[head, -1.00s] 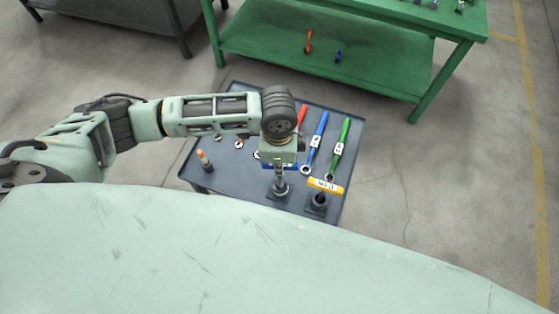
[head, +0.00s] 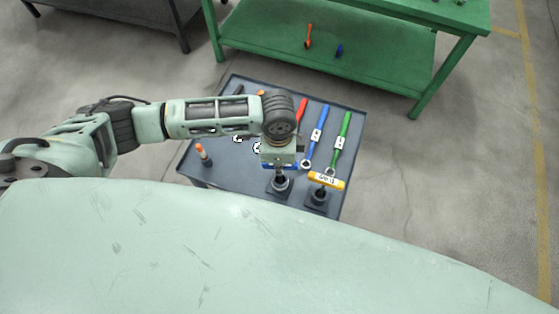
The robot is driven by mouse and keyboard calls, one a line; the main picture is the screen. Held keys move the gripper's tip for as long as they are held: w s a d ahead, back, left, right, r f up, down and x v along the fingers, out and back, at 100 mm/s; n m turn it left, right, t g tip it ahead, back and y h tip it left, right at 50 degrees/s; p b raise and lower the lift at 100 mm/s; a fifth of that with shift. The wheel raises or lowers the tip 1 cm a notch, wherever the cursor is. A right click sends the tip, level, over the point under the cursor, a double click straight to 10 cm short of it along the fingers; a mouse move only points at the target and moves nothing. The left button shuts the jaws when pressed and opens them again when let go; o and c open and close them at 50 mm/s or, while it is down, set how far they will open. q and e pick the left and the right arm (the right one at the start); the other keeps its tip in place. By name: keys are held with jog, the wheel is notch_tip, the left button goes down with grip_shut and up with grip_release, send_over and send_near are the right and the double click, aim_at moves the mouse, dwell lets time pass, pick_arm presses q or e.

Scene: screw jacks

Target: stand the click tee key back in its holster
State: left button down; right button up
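My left gripper (head: 279,163) points down over a blue-handled tee key (head: 267,166). The ends of the blue handle show under the gripper, and the fingers are mostly hidden. The short visible shaft runs down into a dark holster (head: 280,187) with a square base on the trolley top. The key looks upright and low in it; how deep it sits is hidden. A second tee key (head: 327,181) with a labelled yellow handle stands in the holster to the right (head: 318,200). Its label is too small to read surely. My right gripper is not in view.
The dark trolley top (head: 225,165) also bears red (head: 301,110), blue (head: 318,132) and green (head: 341,140) wrenches behind the holsters and an orange-topped peg (head: 202,153) at left. A green bench (head: 385,75) stands beyond. My pale body covers the foreground.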

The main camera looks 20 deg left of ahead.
pick_arm(q)
jog(key=c, duration=1.6)
grip_release()
notch_tip(320, 180, up, 12)
jog(key=shift+a+r, duration=0.1)
